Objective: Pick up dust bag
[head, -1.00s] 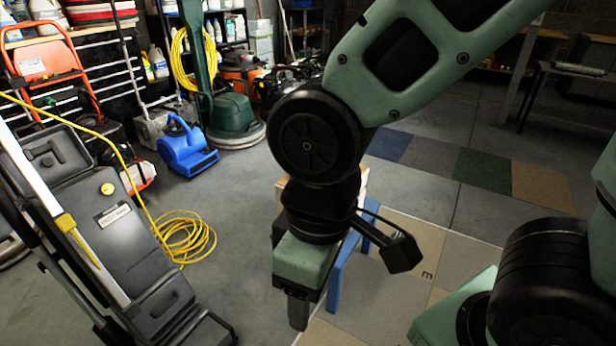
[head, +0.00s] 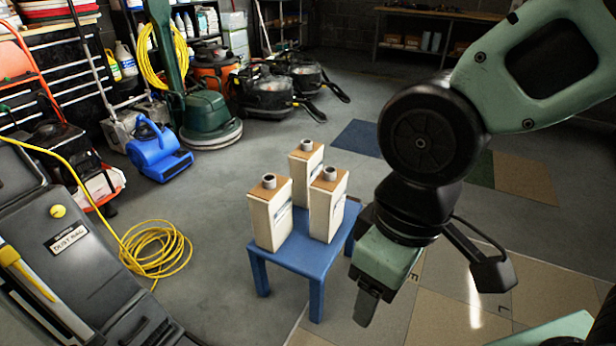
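Three upright cream box-shaped packs with tan tops and grey round collars stand close together on a small blue table (head: 293,254) in the head view: a left pack (head: 269,215), a back pack (head: 304,172) and a right pack (head: 327,205). Which of them the task calls the dust bag, I cannot tell. My gripper (head: 366,306) points down in front of and right of the table, apart from the packs. Only one dark finger shows clearly, so its opening is hidden. Nothing visible is held in it.
A grey machine (head: 85,270) labelled "DUST BAG" stands at the left front, with a coiled yellow cord (head: 155,248) beside it. A blue blower (head: 158,150) and a green floor machine (head: 208,120) stand behind.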

